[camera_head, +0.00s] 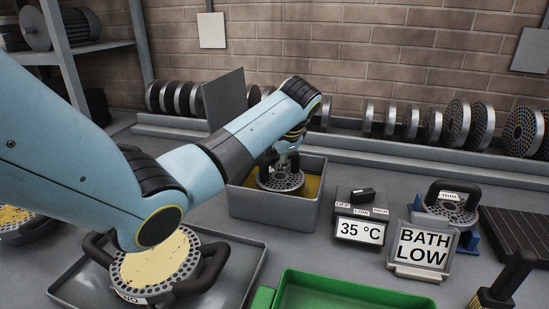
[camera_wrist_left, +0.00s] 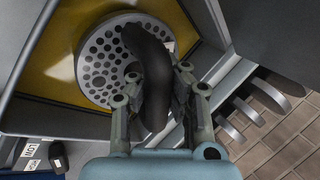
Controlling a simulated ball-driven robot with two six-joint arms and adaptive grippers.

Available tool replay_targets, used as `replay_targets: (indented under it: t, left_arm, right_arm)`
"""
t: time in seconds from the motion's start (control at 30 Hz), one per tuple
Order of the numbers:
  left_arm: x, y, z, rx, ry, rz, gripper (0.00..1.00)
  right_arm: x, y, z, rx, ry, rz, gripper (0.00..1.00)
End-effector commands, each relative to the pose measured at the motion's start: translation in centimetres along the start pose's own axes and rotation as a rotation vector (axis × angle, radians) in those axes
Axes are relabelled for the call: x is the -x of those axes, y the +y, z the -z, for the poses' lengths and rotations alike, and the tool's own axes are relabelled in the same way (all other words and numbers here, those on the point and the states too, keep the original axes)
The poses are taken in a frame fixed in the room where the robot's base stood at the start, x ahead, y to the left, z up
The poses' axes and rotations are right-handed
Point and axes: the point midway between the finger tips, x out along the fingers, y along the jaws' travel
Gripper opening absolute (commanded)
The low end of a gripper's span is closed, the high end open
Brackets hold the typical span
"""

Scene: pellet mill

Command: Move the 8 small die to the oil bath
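A round perforated die (camera_head: 281,181) with a black arched handle is inside the grey oil bath (camera_head: 262,211), above or in yellow oil; its depth cannot be told. My left gripper (camera_head: 290,147) is directly above it. In the left wrist view, the die's holed face (camera_wrist_left: 100,67) shows over the oil, and the gripper's fingers (camera_wrist_left: 162,80) are closed in on both sides of the black handle. No size mark is readable on this die. My right gripper is not in view.
A control box (camera_head: 361,213) reads 35 °C, and a sign (camera_head: 423,246) reads BATH LOW. Another handled die (camera_head: 452,208) sits in a blue stand. A tray (camera_head: 236,254) holds a pellet-coated die (camera_head: 155,264). A green bin (camera_head: 345,290) is in front. Dies line the back wall.

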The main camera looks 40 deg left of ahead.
Motion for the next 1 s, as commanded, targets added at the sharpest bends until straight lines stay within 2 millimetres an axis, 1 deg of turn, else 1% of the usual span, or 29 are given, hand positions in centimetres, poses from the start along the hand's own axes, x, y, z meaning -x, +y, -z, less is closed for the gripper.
replay_targets:
  t: [0.4,1.0]
  left_arm:
    - [-1.1,0.5,0.1,0.002,0.004,0.004,0.00]
    - [-1.4,0.6,0.1,0.002,0.005,0.004,0.00]
  right_arm:
    - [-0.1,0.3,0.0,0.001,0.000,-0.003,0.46]
    - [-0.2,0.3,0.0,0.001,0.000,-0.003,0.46]
